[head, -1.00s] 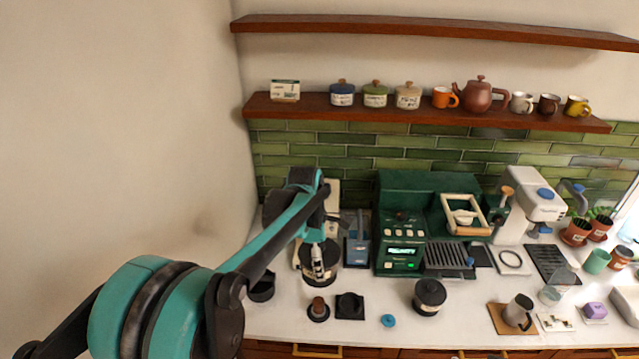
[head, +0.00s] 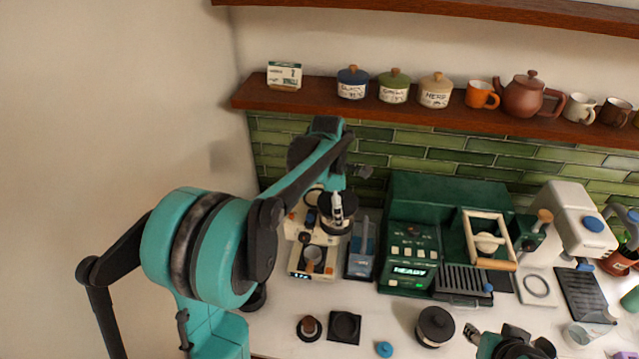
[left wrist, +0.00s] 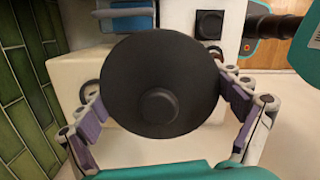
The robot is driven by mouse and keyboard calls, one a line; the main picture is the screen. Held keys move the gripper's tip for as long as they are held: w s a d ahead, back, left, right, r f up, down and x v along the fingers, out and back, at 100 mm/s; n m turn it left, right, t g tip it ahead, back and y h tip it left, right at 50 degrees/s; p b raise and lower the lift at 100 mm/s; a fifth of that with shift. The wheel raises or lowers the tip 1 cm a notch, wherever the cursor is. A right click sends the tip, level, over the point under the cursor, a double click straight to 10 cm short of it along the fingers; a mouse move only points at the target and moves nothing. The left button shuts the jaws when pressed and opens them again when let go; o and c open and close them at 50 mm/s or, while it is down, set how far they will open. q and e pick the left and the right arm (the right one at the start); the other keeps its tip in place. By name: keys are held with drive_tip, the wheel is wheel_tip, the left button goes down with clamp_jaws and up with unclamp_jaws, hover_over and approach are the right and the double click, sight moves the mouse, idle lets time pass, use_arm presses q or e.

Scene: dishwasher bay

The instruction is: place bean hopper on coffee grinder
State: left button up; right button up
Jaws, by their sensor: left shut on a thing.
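The bean hopper, a dark round vessel with a black lid (head: 341,222), is held in my left gripper (head: 337,203). In the left wrist view its black lid (left wrist: 160,75) with a round knob fills the middle, between the purple-padded fingers of the gripper (left wrist: 160,92). The cream coffee grinder (head: 296,229) stands by the wall at the left end of the counter. The hopper overlaps the grinder's upper right side in the head view; whether they touch cannot be told. The grinder's top is partly hidden by the hopper and arm.
A blue-and-grey item (head: 361,250) stands close right of the grinder, then the green espresso machine (head: 410,245). A black lidded canister (head: 435,326), a black square mat (head: 344,326) and a tamper-like piece (head: 309,327) are in front. The shelf (head: 245,92) runs above.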

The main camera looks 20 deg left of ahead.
use_arm(q)
drive_tip(key=w+a+f+p, duration=0.1)
drive_tip(key=w+a, duration=0.2)
drive_tip(key=w+a+f+p, duration=0.1)
drive_tip(key=w+a, duration=0.3)
drive_tip(key=w+a+f+p, duration=0.1)
drive_tip(key=w+a, duration=0.2)
drive_tip(key=a, duration=0.1)
drive_tip(key=shift+w+f+p, duration=0.25)
drive_tip(key=shift+w+p, duration=0.1)
drive_tip(key=shift+w, duration=0.05)
drive_tip(key=shift+f, duration=0.1)
drive_tip(key=shift+f, duration=0.1)
drive_tip(key=o, duration=1.4)
